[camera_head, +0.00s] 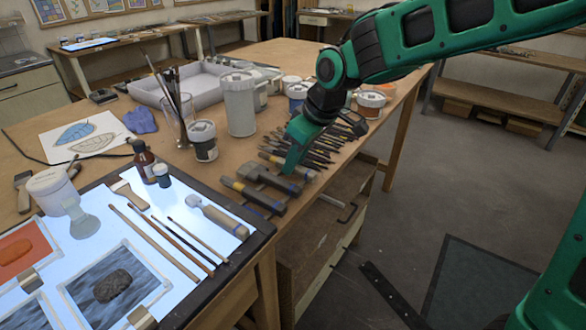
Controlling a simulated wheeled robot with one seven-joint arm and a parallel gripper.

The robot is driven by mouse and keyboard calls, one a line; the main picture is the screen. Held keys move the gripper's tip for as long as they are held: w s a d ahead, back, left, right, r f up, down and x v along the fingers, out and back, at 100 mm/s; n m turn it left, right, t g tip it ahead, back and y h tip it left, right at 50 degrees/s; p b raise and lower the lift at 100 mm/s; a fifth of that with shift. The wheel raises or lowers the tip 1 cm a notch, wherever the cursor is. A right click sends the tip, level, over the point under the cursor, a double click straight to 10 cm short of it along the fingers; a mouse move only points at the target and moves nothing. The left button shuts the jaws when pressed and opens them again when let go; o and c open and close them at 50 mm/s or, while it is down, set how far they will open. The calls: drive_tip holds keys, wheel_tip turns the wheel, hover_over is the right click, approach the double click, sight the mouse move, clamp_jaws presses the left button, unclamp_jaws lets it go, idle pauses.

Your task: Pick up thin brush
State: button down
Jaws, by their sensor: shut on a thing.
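Three slim brushes with wooden handles lie side by side on the lit panel: a left one (152,241), a middle one (180,239) and a right one (203,238), which looks the thinnest. My green gripper (291,172) points down over the row of tools on the wooden table, to the right of the lit panel and apart from these brushes. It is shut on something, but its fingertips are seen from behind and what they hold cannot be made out. Several dark slender tools (322,142) lie fanned out just behind it.
Heavier dark-handled tools (252,194) lie near the table's right edge. A glass of brushes (177,125), a tall grey-white container (239,105) and a small jar (203,141) stand behind. The lit panel (239,258) also holds bottles and pictures. Open floor lies to the right.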

drive_tip(key=shift+r, duration=0.4)
wheel_tip(320, 180, up, 4)
drive_tip(key=shift+s+a+r, duration=0.1)
drive_tip(key=shift+a, duration=0.05)
drive_tip(key=s+a+r, duration=0.6)
drive_tip(key=s+a, duration=0.1)
drive_tip(key=a, duration=0.2)
drive_tip(key=shift+r, duration=0.15)
idle(0.5)
